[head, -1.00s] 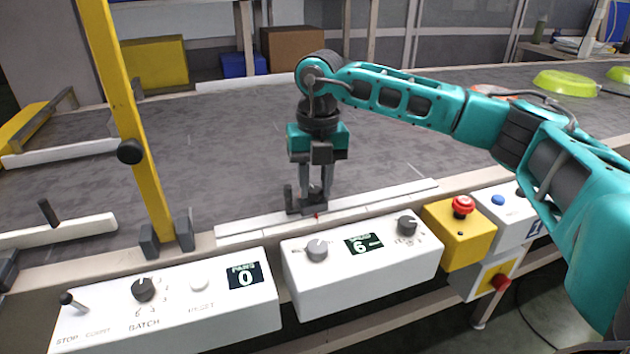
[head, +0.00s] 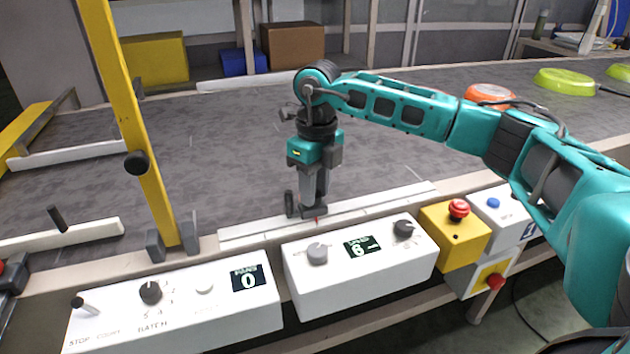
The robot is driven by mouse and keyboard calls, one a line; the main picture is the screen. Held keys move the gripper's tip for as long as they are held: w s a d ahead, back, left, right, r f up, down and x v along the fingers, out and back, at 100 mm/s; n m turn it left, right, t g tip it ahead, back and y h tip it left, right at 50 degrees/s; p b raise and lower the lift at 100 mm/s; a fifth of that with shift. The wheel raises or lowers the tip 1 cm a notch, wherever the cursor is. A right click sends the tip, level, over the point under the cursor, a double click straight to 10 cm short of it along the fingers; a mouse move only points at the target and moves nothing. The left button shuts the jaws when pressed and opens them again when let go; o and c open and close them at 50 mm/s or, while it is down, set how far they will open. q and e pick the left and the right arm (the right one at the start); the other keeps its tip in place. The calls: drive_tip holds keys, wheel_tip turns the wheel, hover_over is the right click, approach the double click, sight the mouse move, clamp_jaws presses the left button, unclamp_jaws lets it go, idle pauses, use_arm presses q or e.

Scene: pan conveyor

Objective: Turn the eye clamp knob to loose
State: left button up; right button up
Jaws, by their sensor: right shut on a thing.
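My right gripper (head: 315,202) points down over the white rail at the front edge of the conveyor. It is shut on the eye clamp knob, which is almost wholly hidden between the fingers. The dark eye block (head: 290,204) stands upright just left of the fingers, and a small red pointer shows below them at the rail (head: 385,203). The knob's exact angle cannot be read. My left gripper is not in view.
Two white control boxes stand in front: the left (head: 215,315) shows 0, the right (head: 330,285) shows 6. A yellow emergency-stop box (head: 448,237) is at right. A yellow post (head: 122,110) with a black knob (head: 137,163) rises at left.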

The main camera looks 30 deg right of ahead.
drive_tip(key=n+p, duration=0.1)
drive_tip(key=n, duration=0.4)
drive_tip(key=shift+r+n, duration=0.1)
drive_tip(key=shift+n, duration=0.2)
drive_tip(key=n, duration=0.3)
drive_tip(key=shift+w+n+p, duration=0.1)
drive_tip(key=shift+n+p, duration=0.2)
drive_tip(key=shift+n, duration=0.7)
drive_tip(key=o, duration=0.8)
drive_tip(key=shift+c, duration=0.2)
